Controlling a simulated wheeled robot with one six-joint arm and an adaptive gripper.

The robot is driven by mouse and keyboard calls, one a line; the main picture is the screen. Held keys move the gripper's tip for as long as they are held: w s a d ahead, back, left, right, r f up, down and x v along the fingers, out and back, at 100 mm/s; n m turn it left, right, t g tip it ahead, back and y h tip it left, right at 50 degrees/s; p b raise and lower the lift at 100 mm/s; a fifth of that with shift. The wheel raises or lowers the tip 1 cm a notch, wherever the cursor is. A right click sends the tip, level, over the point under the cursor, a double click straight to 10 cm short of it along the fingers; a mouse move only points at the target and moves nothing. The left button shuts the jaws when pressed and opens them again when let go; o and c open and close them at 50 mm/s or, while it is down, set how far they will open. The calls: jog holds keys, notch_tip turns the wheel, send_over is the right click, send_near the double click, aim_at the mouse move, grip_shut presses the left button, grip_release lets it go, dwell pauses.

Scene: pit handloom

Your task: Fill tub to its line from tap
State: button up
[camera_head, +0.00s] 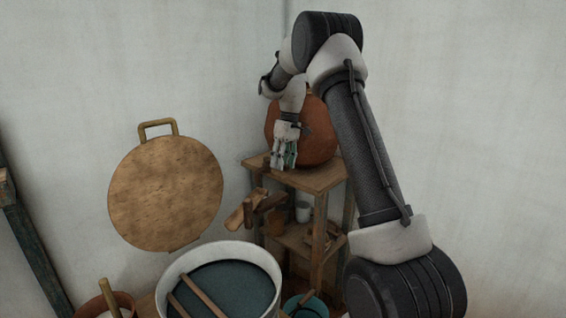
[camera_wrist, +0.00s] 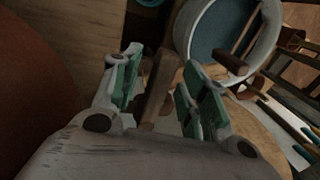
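A wide pale-rimmed tub (camera_head: 269,262) stands at the bottom of the head view with dark blue-green contents; it also shows at the upper right of the wrist view (camera_wrist: 272,30). I cannot make out a fill line. A round clay pot (camera_head: 318,130) sits on a wooden stand, and its side fills the left of the wrist view (camera_wrist: 35,95). My gripper (camera_head: 283,160) hangs fingers-down in front of the pot, open. A wooden piece (camera_wrist: 160,80) shows between its fingers (camera_wrist: 156,90); I cannot tell whether they touch it.
Sticks (camera_head: 203,296) lie across the tub. A teal bowl (camera_head: 312,303) is right of the tub. A round tan disc (camera_head: 165,192) is at the wall.

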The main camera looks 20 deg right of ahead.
notch_tip(320, 180, up, 12)
jog(key=d, duration=0.2)
jog(key=shift+w, duration=0.45)
jog(key=shift+f, duration=0.1)
